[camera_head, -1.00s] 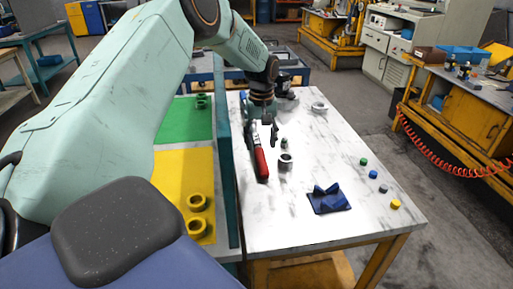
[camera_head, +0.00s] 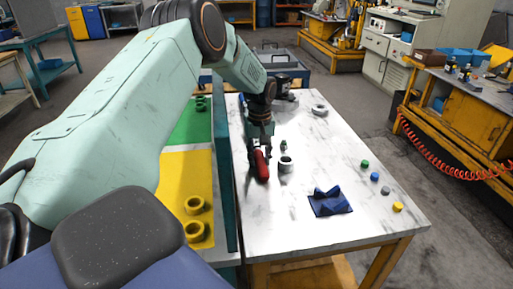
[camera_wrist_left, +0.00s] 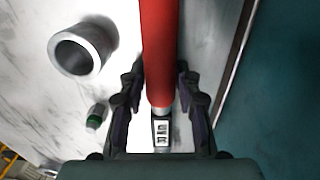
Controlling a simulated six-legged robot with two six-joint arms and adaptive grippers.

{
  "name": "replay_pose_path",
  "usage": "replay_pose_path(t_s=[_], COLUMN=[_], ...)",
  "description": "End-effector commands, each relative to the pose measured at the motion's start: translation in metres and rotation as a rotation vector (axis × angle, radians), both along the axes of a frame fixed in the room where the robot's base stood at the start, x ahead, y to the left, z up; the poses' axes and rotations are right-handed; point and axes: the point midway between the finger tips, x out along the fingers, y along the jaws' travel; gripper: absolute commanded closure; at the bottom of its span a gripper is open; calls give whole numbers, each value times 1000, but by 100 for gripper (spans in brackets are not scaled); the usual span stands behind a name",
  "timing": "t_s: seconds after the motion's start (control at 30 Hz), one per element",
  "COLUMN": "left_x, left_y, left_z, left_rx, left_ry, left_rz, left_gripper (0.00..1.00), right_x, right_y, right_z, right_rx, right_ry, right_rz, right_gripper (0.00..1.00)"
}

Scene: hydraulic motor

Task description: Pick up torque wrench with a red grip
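The torque wrench (camera_head: 261,166) lies on the white marble-look table near its left edge, its red grip pointing toward me. In the left wrist view the red grip (camera_wrist_left: 160,50) runs between my fingers, with a metal shaft and a scale window below it. My left gripper (camera_head: 259,148) is down at the wrench. Its fingers (camera_wrist_left: 160,78) stand open on both sides of the grip, with narrow gaps visible. The far part of the wrench is hidden by the gripper. My right gripper is not in view.
A grey metal cylinder (camera_head: 286,164) stands close right of the wrench, with a small green-topped part (camera_head: 283,146) behind it. A teal divider (camera_head: 227,170) runs along the left. A blue folded item (camera_head: 329,201) and several small coloured caps lie to the right.

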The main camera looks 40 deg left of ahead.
Motion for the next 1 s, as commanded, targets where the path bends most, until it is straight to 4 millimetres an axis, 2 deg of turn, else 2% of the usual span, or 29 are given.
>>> replay_pose_path(t_s=[0.03,0.33,0.83,1.0], left_x=[0,0,1,2], left_y=[0,0,0,0], left_z=[0,0,3,23], left_rx=[0,0,1,0], left_ry=[0,0,-3,-5], left_rz=[0,0,0,1], left_gripper=[74,100,100,100], right_x=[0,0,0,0], right_y=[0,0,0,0], right_z=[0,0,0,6], right_rx=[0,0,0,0], right_ry=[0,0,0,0], right_rz=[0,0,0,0], right_gripper=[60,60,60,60])
